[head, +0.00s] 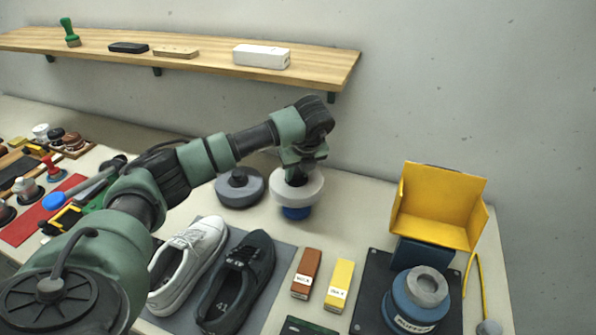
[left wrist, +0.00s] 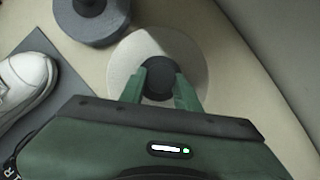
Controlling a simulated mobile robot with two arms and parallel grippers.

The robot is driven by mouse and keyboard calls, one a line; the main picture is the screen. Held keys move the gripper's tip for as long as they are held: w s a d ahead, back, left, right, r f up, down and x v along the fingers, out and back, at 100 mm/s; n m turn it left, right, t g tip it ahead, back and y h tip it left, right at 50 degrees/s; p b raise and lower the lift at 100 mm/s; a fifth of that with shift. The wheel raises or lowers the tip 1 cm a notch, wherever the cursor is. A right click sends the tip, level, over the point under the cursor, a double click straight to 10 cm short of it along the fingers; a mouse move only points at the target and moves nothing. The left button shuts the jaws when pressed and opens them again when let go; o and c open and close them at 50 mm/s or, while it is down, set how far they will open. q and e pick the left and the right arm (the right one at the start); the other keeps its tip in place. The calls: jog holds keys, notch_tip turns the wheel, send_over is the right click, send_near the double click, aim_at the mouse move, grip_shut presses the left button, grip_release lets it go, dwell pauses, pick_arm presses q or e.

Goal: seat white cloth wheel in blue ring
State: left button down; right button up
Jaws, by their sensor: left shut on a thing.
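The white cloth wheel (head: 312,190) is a thick pale disc with a dark hub, at the back middle of the table. My left gripper (head: 297,176) points down from above and is shut on the dark hub. In the left wrist view the two green fingers (left wrist: 160,88) sit either side of the hub, with the white disc (left wrist: 198,62) around them. The blue ring (head: 296,213) shows directly below the wheel, its top hidden by it. I cannot tell whether wheel and ring touch. My right gripper is not in view.
A grey wheel with a dark hub (head: 240,190) stands just left of the white one. A white shoe (head: 190,262) and a dark shoe (head: 238,280) lie on a grey mat in front. Brown and yellow blocks (head: 340,285), a blue machine (head: 408,312) and a yellow hood (head: 440,205) are to the right.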

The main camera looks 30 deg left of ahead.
aim_at(299, 184)
pick_arm(q)
jog(key=shift+f+b, duration=0.35)
jog(key=shift+f, duration=0.4)
jog(key=shift+f+b, duration=0.95)
jog(key=shift+f, duration=0.95)
jog(key=shift+b, duration=0.45)
jog(key=shift+f+b, duration=0.4)
jog(key=shift+f, duration=0.1)
jog(key=c, duration=1.3)
grip_release()
